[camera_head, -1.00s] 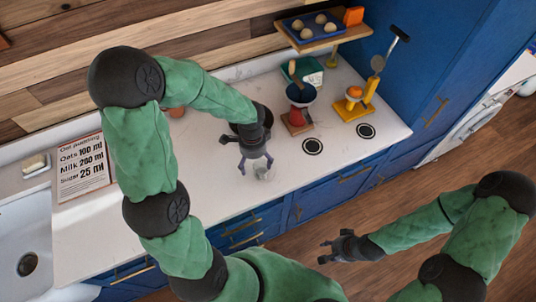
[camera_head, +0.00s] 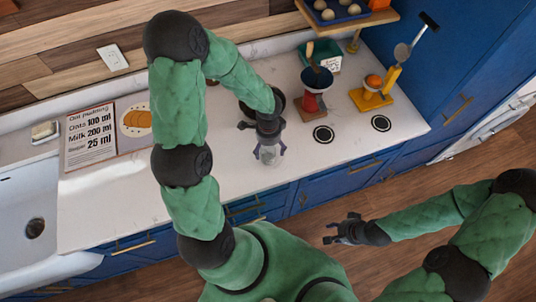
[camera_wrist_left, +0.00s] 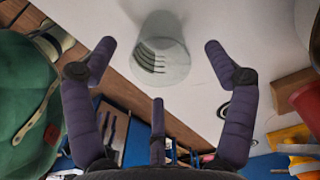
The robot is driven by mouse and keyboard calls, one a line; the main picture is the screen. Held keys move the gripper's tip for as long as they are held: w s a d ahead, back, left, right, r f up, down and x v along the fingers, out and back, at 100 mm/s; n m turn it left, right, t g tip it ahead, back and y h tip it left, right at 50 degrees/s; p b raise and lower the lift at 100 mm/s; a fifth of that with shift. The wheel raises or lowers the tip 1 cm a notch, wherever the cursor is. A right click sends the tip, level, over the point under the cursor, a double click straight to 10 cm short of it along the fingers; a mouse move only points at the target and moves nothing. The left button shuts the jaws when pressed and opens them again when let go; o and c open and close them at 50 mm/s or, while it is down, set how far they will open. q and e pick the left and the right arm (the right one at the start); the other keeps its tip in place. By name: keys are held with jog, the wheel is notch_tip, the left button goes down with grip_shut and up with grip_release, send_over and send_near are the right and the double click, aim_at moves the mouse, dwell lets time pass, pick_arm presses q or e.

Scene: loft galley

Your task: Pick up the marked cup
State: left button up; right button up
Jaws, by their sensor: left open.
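A clear cup with several short dark stripes on its side (camera_wrist_left: 162,55) stands on the white counter; in the head view it is small and partly covered by my left gripper (camera_head: 269,153). My left gripper is open and empty.
Two black round markers (camera_head: 323,134) lie on the counter right of the cup. Behind them stand a red device with a dark bowl (camera_head: 315,88) and a yellow stand (camera_head: 372,97). A recipe board (camera_head: 91,138) and sink (camera_head: 30,215) are at the left. The counter front is clear.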

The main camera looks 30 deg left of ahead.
aim_at(269, 149)
pick_arm(q)
jog(key=shift+w+f, duration=0.1)
jog(key=shift+f, duration=1.4)
jog(key=c, duration=1.3)
jog(key=shift+r, duration=0.2)
